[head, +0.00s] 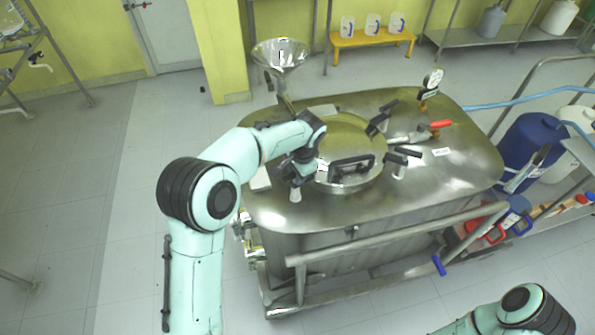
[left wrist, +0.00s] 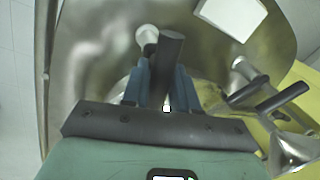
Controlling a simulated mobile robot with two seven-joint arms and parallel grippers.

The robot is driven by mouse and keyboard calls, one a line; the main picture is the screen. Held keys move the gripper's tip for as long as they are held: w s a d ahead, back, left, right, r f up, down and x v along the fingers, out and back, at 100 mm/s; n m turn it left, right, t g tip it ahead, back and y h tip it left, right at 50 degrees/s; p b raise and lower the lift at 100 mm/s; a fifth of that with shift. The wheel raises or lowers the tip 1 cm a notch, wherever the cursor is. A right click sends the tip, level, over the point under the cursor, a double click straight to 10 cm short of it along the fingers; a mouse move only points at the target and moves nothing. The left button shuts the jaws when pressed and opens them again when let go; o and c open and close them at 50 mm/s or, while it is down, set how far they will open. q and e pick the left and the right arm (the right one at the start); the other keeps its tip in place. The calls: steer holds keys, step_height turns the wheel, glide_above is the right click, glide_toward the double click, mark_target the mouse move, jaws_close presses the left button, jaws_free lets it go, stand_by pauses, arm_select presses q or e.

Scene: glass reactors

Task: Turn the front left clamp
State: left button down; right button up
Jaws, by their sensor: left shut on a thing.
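The steel reactor (head: 300,215) stands in the middle of the head view, with a round lid (head: 345,135) on top. My left gripper (head: 300,172) is at the lid's left front edge and mostly covers the front left clamp there. In the left wrist view the clamp's dark handle (left wrist: 170,48) rises between the two blue fingers of my left gripper (left wrist: 160,85), which is shut on it. A pale knob (left wrist: 147,36) is just beyond the handle. Only a link of my right arm shows at the lower right of the head view; its gripper is out of frame.
A black lid handle (head: 352,167) stands right of my left gripper. Other dark clamps (head: 404,156) sit along the lid's right side. A steel funnel (head: 280,55) rises behind my left arm. A rail (head: 395,235) runs along the reactor's front.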

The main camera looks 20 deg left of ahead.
arm_select(q)
steer(key=shift+n+g+p, duration=0.3)
steer(key=shift+n, duration=1.4)
arm_select(e)
steer(key=shift+w+r, duration=0.45)
steer(key=shift+r, duration=0.1)
arm_select(q)
steer(key=c, duration=1)
jaws_free()
steer(key=shift+r, duration=0.1)
step_height(320, 180, up, 13)
steer(key=d+p, duration=0.1)
steer(key=d, duration=0.1)
steer(key=shift+s+d+p, duration=0.2)
steer(key=shift+s+p, duration=0.1)
arm_select(e)
steer(key=shift+w+r, duration=1)
steer(key=shift+w, duration=0.1)
